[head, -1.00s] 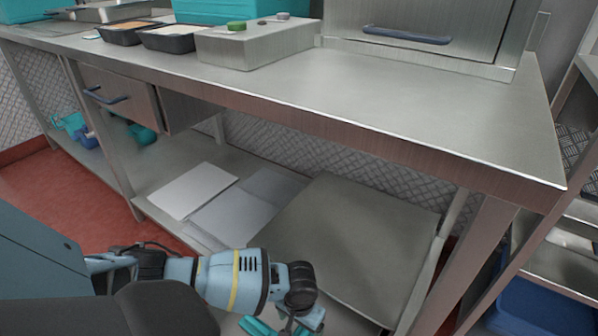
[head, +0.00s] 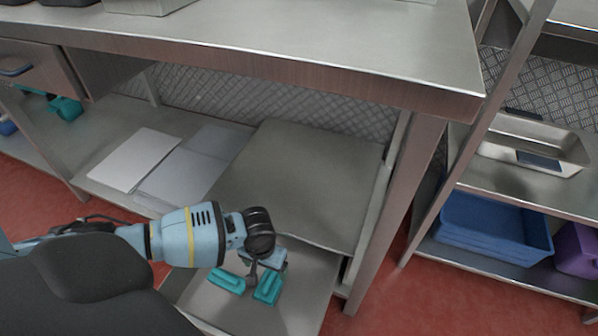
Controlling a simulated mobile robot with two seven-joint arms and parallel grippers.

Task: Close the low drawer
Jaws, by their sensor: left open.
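The low drawer (head: 308,295) shows as a flat grey metal surface sticking out from under a grey-topped unit (head: 300,180) below the steel table. It stands open toward me, and its front edge is cut off or hidden at the bottom of the view. My left gripper (head: 247,287), with two teal fingers apart, is over the drawer and empty. I cannot tell whether it touches the drawer. My left arm hides the drawer's left part. My right gripper is out of view.
The steel table (head: 260,50) overhangs the unit, with a table leg (head: 395,210) just right of the drawer. White sheets (head: 135,160) lie on the lower shelf. A rack at right holds a steel pan (head: 530,145) and blue trays (head: 490,228). An upper drawer (head: 35,68) is at left.

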